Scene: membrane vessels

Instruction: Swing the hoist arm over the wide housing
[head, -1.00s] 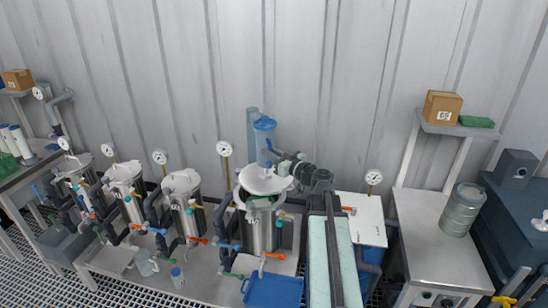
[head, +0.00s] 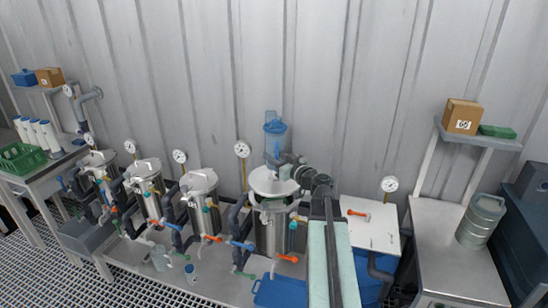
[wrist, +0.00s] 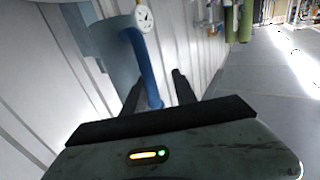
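The vessel with the widest lid (head: 272,183), at the right end of the row, looks like the wide housing (head: 268,232). I cannot clearly pick out a hoist arm. My gripper (head: 284,161) is above the vessel's back right, close to the container's lower part. In the wrist view a curved blue bar (wrist: 136,50) runs beside a grey-blue cylinder (wrist: 106,48). Its lower end lies between my fingers (wrist: 156,90), which are apart.
Three narrower steel vessels (head: 203,205) with gauges stand to the left on the bench. A white panel (head: 368,224) with a red handle is right of my arm. A steel table (head: 443,235) with a metal can (head: 482,220) stands further right. The corrugated wall is close behind.

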